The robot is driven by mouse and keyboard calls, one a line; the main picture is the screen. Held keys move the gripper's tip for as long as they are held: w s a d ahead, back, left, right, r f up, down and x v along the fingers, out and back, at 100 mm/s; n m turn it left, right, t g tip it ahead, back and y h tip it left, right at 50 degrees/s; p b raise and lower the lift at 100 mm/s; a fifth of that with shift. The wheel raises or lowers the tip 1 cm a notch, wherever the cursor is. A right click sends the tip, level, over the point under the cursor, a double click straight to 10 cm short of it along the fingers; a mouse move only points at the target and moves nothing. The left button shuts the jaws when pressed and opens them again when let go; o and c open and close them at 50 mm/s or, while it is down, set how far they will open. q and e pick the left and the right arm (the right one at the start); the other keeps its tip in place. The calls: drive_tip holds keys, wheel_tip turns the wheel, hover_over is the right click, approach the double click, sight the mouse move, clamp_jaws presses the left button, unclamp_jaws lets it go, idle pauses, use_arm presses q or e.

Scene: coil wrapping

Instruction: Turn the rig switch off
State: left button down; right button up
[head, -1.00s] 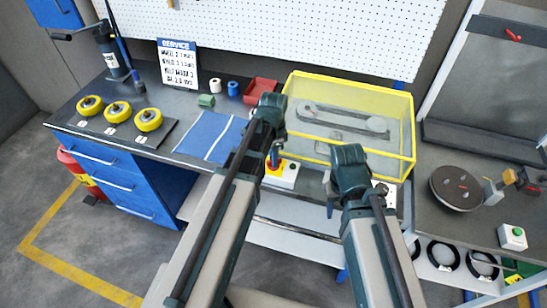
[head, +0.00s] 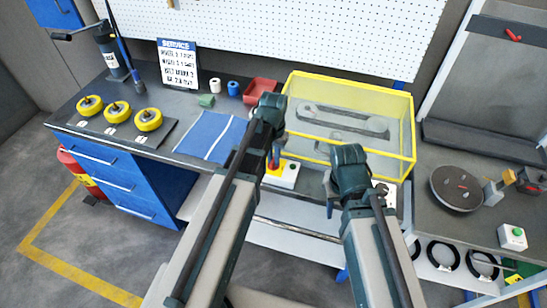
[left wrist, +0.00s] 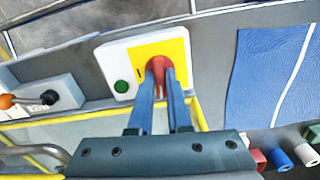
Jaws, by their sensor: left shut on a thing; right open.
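The rig switch is a white box (head: 289,179) with a yellow plate on the bench's front edge, in front of the yellow-framed case. In the left wrist view the box (left wrist: 113,68) shows a green button (left wrist: 121,87) and a red knob (left wrist: 158,64) on the yellow plate. My left gripper (head: 274,163) is over the yellow plate. In the left wrist view its fingers (left wrist: 161,84) are shut on the red knob, hiding part of it. My right gripper (head: 331,208) is open and empty, off the bench's front edge, right of the switch.
The yellow-framed clear case (head: 352,88) with a belt on two pulleys stands just behind. A blue mat (head: 212,135) lies left, near a red bin (head: 261,91). A round turntable (head: 457,187) stands right.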

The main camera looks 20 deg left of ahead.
use_arm(q)
drive_tip(key=shift+n, duration=0.7)
drive_tip(key=c, duration=0.9)
unclamp_jaws()
drive_tip(key=shift+o, duration=0.2)
drive_tip(key=shift+r, duration=0.1)
wheel_tip(320, 180, up, 14)
drive_tip(key=p, duration=1.4)
drive_tip(key=shift+f, duration=0.3)
drive_tip(key=s+d+f+m+y+b, duration=0.1)
drive_tip(key=s+d+f+m+b, duration=0.2)
drive_tip(key=s+d+f+b, duration=0.7)
drive_tip(key=s+f+b, duration=0.2)
drive_tip(key=s+b, duration=0.1)
drive_tip(key=shift+s+d+f+m, duration=0.25)
drive_tip(key=shift+s+d+m, duration=0.05)
drive_tip(key=shift+s+d, duration=0.1)
